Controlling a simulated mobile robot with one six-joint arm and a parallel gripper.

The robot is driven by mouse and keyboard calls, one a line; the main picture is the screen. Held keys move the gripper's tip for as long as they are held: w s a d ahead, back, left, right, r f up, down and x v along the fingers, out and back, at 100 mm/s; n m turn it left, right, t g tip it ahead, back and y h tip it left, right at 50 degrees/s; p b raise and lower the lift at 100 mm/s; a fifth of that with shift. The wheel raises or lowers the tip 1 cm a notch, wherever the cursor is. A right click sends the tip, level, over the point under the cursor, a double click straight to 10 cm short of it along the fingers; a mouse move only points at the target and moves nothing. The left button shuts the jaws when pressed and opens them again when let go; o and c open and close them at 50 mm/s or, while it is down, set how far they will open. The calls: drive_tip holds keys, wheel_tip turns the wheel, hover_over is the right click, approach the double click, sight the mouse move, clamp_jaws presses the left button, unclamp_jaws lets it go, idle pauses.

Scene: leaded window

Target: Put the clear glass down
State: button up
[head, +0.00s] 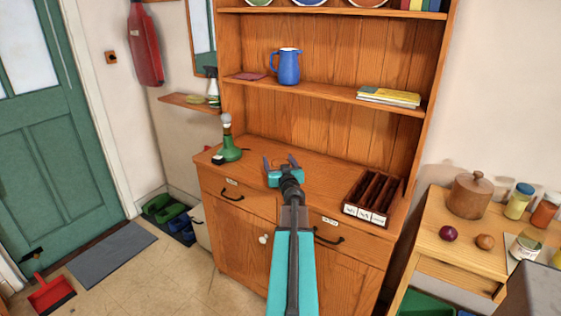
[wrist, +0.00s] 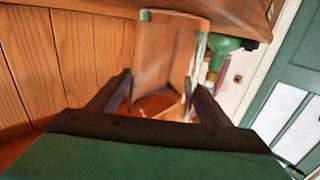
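The clear glass (wrist: 168,50) is a see-through tumbler with faint greenish edges in the wrist view. It stands between the two dark fingers of my gripper (wrist: 160,95), which press close on its sides. In the head view my gripper (head: 280,162) is over the middle of the hutch counter (head: 325,175), its fingers pointing toward the back panel. The glass is hardly visible there. I cannot tell whether its base touches the wood.
A green lamp (head: 229,152) stands left of my gripper and a dark divided tray (head: 371,195) to the right. A shelf with a blue jug (head: 288,66) and yellow books (head: 388,97) is above. Bare counter lies between lamp and tray.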

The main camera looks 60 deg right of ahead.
drive_tip(key=shift+f+b, duration=0.1)
drive_tip(key=shift+b, duration=0.6)
drive_tip(key=shift+s+a, duration=0.3)
drive_tip(key=shift+a, duration=0.05)
drive_tip(key=v, duration=0.7)
drive_tip(key=shift+s+a+p, duration=0.1)
drive_tip(key=shift+s+p, duration=0.05)
drive_tip(key=shift+p, duration=0.2)
drive_tip(key=shift+s+a+r+p, duration=0.2)
drive_tip(key=shift+r+p, duration=0.05)
drive_tip(key=shift+p, duration=0.15)
drive_tip(key=p+v, duration=0.1)
drive_tip(key=p, duration=0.1)
drive_tip(key=shift+s+a+p, duration=0.25)
drive_tip(key=shift+s+p, duration=0.05)
drive_tip(key=shift+d+f+p, duration=0.1)
drive_tip(key=shift+p, duration=0.45)
drive_tip(key=p+v, duration=0.2)
drive_tip(key=p, duration=0.4)
drive_tip(key=shift+w+p, duration=0.2)
drive_tip(key=shift+p, duration=0.15)
drive_tip(key=shift+p+v, duration=0.85)
drive_tip(key=shift+p, duration=1.4)
drive_tip(key=shift+o, duration=0.4)
drive_tip(key=shift+f, duration=0.1)
